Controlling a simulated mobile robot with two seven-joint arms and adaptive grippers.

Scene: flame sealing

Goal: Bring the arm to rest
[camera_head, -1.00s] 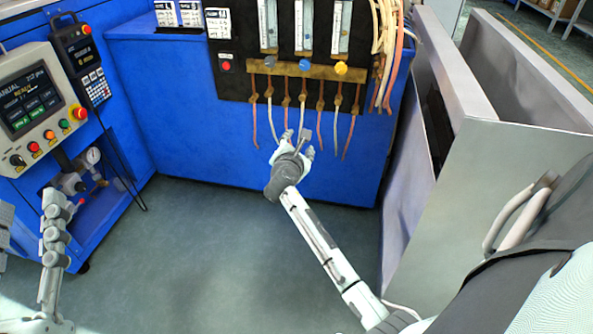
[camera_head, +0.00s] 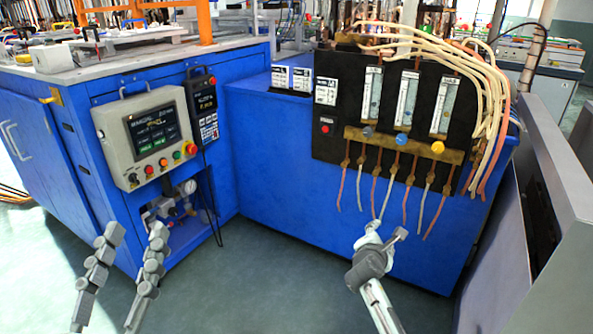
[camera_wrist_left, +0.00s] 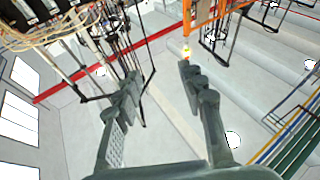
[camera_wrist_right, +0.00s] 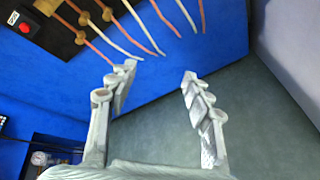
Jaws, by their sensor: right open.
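My right gripper (camera_head: 386,232) is open and empty, in front of the blue cabinet just below the hanging hose ends. In the right wrist view its two fingers (camera_wrist_right: 159,72) stand wide apart with nothing between them. My left gripper (camera_head: 137,232) is raised at the lower left of the head view, its fingers apart and empty, in front of the control box. In the left wrist view the fingers (camera_wrist_left: 160,75) are also apart, with only background between them. The arm links behind the left gripper are out of the head view.
A black panel (camera_head: 340,90) with flow tubes, coloured knobs and hanging hoses (camera_head: 406,205) is on the blue cabinet (camera_head: 270,150). A control box (camera_head: 150,135) is at left. Grey metal walls (camera_head: 575,190) stand at right. The green floor (camera_head: 260,290) between is clear.

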